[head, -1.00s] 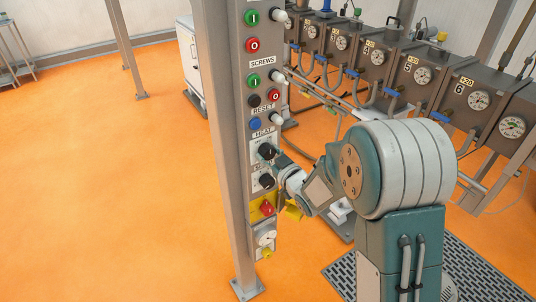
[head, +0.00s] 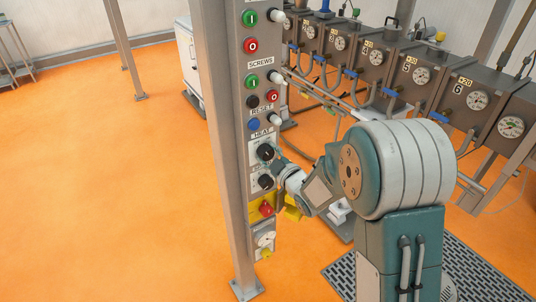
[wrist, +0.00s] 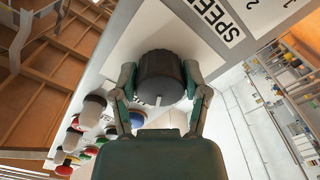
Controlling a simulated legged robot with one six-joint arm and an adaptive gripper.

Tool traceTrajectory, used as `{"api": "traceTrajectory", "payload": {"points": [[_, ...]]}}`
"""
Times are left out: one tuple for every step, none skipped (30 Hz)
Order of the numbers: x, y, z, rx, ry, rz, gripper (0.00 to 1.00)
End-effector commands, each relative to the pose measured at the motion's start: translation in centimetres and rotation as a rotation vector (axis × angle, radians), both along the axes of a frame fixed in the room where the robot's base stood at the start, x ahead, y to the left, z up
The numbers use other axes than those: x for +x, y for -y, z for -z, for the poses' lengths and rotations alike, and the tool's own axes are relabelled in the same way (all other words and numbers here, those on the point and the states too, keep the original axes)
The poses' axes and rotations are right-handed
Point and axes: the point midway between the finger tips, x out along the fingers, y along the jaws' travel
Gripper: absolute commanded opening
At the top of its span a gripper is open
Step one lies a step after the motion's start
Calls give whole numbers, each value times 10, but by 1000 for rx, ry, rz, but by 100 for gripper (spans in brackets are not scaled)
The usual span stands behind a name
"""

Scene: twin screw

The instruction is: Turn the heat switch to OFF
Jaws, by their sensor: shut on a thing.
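The heat switch is a black round knob (head: 265,152) just under the HEAT label (head: 262,133) on the tall grey control panel. In the wrist view the knob (wrist: 160,80) sits between the two fingers of my gripper (wrist: 160,76), one finger touching each side. A white pointer line on the knob points toward the bottom of that view. In the head view my gripper (head: 277,162) is small and reaches the knob from the right. The switch's position markings are not readable.
A second black knob (head: 265,181) sits just below, with a red knob on a yellow plate (head: 264,206) under it. The SPEED label (wrist: 229,23) is near the held knob. Coloured buttons (wrist: 85,130) stick out above on the panel. Grey machine boxes with gauges stand behind right.

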Motion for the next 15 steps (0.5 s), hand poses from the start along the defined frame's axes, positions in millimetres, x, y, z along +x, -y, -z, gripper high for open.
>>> {"api": "traceTrajectory", "payload": {"points": [[-1,-2,-2,-2,8,-6,11],[-1,-2,-2,-3,8,-6,11],[-1,-2,-2,-3,8,-7,11],[-1,-2,-2,-4,8,-7,11],[-1,-2,-2,-4,8,-7,11],[-1,-2,-2,-4,8,-7,11],[-1,-2,-2,-4,8,-7,11],[-1,-2,-2,-3,8,-7,11],[-1,-2,-2,-3,8,-7,11],[-1,-2,-2,-3,8,-7,11],[-1,-2,-2,-4,7,-8,11],[-1,-2,-2,-4,7,-8,77],[-1,-2,-2,-4,7,-6,90],[-1,-2,-1,-4,7,-6,93],[-1,-2,-1,-3,6,-6,93]]}}
